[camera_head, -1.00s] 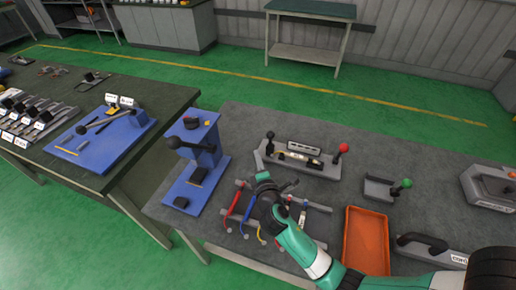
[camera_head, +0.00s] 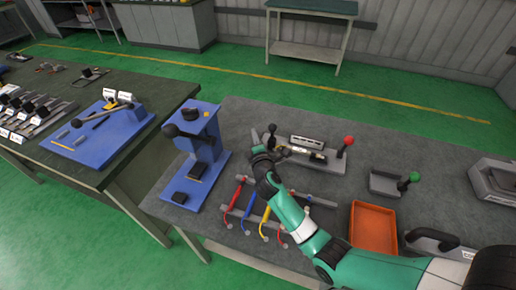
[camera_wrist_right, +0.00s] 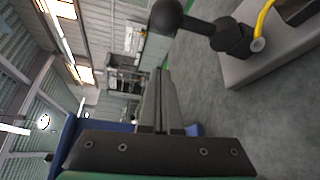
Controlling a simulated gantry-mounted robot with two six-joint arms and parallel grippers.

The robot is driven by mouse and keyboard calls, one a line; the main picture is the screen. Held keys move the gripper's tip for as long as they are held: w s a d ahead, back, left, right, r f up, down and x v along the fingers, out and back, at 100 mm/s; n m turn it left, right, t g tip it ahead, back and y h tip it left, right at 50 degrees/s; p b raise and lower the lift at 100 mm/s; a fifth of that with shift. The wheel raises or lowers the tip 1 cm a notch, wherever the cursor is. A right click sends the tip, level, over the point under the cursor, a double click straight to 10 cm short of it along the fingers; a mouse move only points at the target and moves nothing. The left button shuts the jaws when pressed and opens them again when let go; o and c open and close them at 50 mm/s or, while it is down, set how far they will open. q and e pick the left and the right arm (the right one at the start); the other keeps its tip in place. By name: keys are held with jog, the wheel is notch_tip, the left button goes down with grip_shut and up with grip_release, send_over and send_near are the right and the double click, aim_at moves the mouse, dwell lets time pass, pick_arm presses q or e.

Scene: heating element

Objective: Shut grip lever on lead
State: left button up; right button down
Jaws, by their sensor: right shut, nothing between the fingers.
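A grey fixture (camera_head: 326,163) on the grey bench carries a lever with a black ball knob (camera_head: 271,128) at its left end and a lever with a red knob (camera_head: 348,140) at its right end. My right gripper (camera_head: 258,146) is at the fixture's left end, just beside the black-knob lever. In the right wrist view its fingers (camera_wrist_right: 160,78) are shut and empty. The black knob (camera_wrist_right: 167,16) is above the fingertips, apart from them, and a yellow lead (camera_wrist_right: 263,18) meets the lever's dark clamp (camera_wrist_right: 232,38). The left gripper is out of view.
A rack of coloured leads (camera_head: 249,212) lies below my right arm. A blue stand (camera_head: 205,155) is to the left, an orange tray (camera_head: 373,228) and a green-knob holder (camera_head: 386,182) to the right. Bare bench lies beyond the fixture.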

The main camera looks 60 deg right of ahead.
aim_at(272, 132)
jog(key=shift+w+d, duration=0.3)
jog(key=shift+d, duration=0.5)
pick_arm(q)
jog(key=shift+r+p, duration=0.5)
jog(key=shift+p, duration=0.3)
pick_arm(e)
jog(key=s, duration=0.2)
jog(key=s+d, duration=0.1)
jog(key=shift+s+r, duration=0.15)
jog(key=shift+r, duration=0.25)
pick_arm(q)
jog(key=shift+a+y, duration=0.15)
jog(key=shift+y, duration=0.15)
pick_arm(e)
jog(key=shift+s, duration=0.15)
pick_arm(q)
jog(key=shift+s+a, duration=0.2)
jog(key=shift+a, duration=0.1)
pick_arm(e)
jog(key=shift+s+m, duration=0.1)
jog(key=shift+m, duration=0.2)
